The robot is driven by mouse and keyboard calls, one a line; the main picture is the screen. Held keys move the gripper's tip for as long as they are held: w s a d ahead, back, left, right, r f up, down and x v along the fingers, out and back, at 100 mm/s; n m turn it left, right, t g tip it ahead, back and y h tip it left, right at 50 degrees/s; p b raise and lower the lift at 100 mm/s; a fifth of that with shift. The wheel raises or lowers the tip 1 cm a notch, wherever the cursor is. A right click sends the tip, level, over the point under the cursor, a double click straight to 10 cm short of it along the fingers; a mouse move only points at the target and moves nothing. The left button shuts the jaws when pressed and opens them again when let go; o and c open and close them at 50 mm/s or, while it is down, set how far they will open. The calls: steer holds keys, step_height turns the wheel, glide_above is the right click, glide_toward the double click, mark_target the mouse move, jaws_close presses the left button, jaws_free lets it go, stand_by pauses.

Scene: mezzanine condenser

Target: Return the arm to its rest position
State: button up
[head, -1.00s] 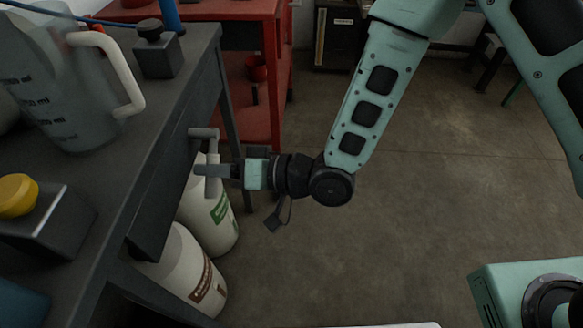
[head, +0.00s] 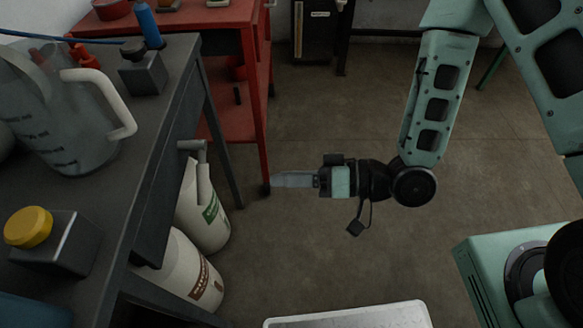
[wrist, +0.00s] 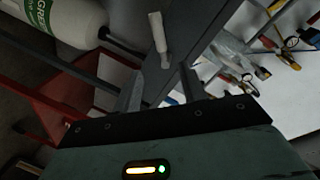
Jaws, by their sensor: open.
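My gripper (head: 294,180) hangs over the open floor in the head view, pointing left toward the dark workbench. It holds nothing that I can see, and its jaws are open. It is well apart from the grey lever handle (head: 201,168) on the bench's side. In the wrist view the dark gripper mount fills the lower part, and a pale handle (wrist: 158,38) and part of a white bottle (wrist: 62,18) show beyond it.
White bottles (head: 190,275) stand below. A red shelf unit (head: 262,100) stands behind. A pale tray edge (head: 350,318) is at the bottom. The floor (head: 300,245) around my gripper is clear.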

steer(key=shift+d, duration=0.1)
stand_by(0.6)
steer(key=w+d+r+n+h+p, duration=0.1)
steer(key=d+r+n+h+p, duration=0.1)
steer(key=d+r+h+p, duration=0.3)
steer(key=w+d+r+n+h+p, duration=0.1)
steer(key=d+r+h+p, duration=0.15)
steer(key=r+h, duration=0.45)
steer(key=s+d+r+m+g+h+p, duration=0.1)
steer(key=s+d+r+g+h+p, duration=0.2)
steer(key=s+r, duration=0.7)
step_height(320, 180, up, 3)
steer(key=shift+s+d+p, duration=0.25)
steer(key=shift+s+p, duration=0.15)
steer(key=shift+p, duration=0.2)
